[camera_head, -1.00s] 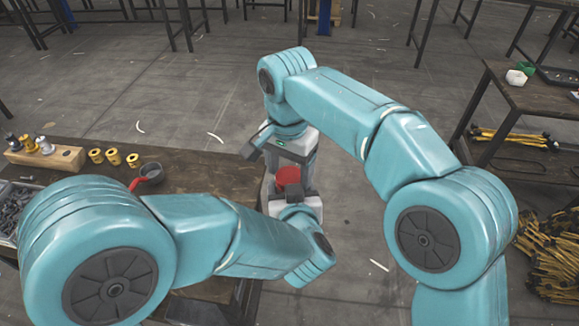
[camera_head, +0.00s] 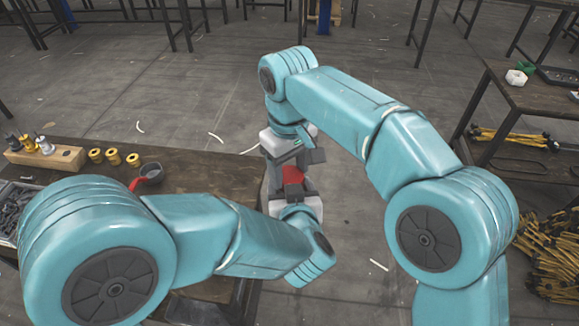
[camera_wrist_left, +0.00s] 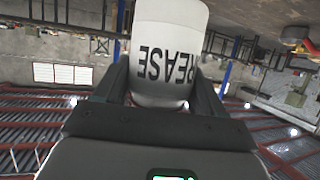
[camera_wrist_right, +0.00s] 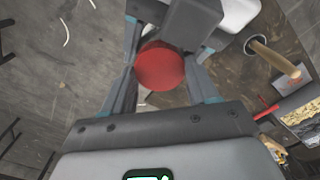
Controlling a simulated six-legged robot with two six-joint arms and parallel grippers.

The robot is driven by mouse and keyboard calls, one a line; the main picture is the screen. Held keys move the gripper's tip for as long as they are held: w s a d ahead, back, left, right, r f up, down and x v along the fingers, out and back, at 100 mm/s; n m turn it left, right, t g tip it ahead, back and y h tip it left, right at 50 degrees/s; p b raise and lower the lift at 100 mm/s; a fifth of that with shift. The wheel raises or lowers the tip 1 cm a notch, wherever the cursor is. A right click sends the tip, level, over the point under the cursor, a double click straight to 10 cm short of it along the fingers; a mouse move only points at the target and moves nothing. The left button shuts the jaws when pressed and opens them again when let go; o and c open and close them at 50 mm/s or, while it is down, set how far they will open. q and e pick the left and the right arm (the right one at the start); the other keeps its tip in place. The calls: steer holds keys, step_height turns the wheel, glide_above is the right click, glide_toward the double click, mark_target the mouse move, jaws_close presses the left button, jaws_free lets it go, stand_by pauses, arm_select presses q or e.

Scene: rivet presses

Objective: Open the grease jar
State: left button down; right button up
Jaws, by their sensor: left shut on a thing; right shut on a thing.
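The grease jar (camera_wrist_left: 165,55) is white with the word GREASE upside down in the left wrist view. My left gripper (camera_wrist_left: 165,95) is shut on its body. The red lid (camera_wrist_right: 160,68) lies between the fingers of my right gripper (camera_wrist_right: 165,75), which is shut on it. In the head view the red lid (camera_head: 292,175) shows between my two grippers, right (camera_head: 296,165) above and left (camera_head: 294,192) below, and is partly covered by dark fingers. The jar body is hidden there. I cannot tell whether the lid is still seated on the jar.
A dark bench (camera_head: 205,170) at left holds a wooden block with fittings (camera_head: 45,155), several brass bushings (camera_head: 113,157), a dark cup with a red handle (camera_head: 151,173) and a bin of grey parts (camera_head: 12,210). Another bench (camera_head: 545,100) stands at right.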

steer(key=n, duration=0.3)
steer(key=o, duration=1.2)
steer(key=shift+c, duration=0.2)
